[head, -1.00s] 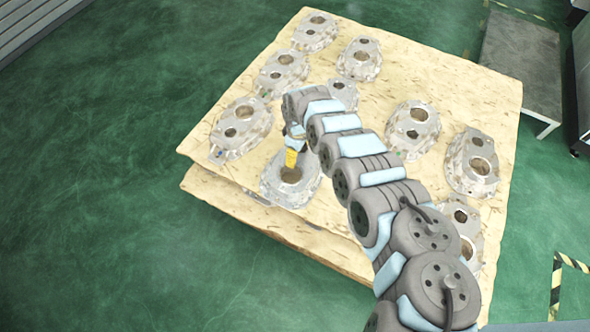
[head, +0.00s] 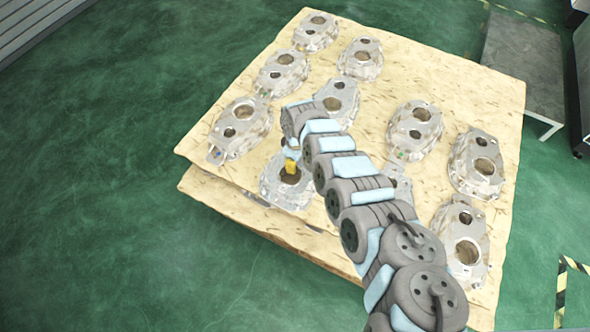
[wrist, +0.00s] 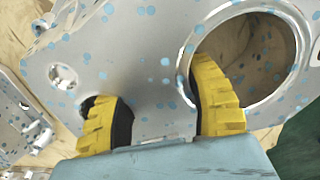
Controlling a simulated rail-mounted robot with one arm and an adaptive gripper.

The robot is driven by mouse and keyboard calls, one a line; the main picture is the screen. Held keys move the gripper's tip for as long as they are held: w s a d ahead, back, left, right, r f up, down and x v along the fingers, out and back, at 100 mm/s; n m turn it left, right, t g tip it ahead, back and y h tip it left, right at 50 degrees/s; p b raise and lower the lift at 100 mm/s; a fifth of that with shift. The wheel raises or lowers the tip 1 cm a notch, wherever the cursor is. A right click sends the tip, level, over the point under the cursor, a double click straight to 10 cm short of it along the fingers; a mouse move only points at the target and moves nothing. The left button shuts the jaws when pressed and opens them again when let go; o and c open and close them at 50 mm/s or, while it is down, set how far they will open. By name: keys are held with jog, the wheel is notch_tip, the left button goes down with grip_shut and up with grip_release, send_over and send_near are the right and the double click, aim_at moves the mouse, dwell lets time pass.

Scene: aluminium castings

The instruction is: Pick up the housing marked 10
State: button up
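A grey cast housing (head: 272,193) lies near the front left edge of the pallet, and my gripper (head: 291,168) is down at its large bore. In the wrist view my gripper (wrist: 160,105) has two yellow fingers spread apart. The right finger reaches over the large round bore of the housing (wrist: 150,60). The left finger is beside a small dark hole and hides part of it. A flat strip of metal shows between the fingers; I see no clear contact on it. Blue specks dot the surface. No number is legible on any housing.
Several similar housings stand around on the wooden pallet (head: 245,75), one (head: 240,130) close on the left and another (head: 337,100) just behind. My arm hides part of a housing (head: 396,180) to the right. A grey low table (head: 523,65) stands at back right.

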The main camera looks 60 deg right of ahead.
jog(key=c, duration=0.6)
jog(key=shift+r, duration=0.1)
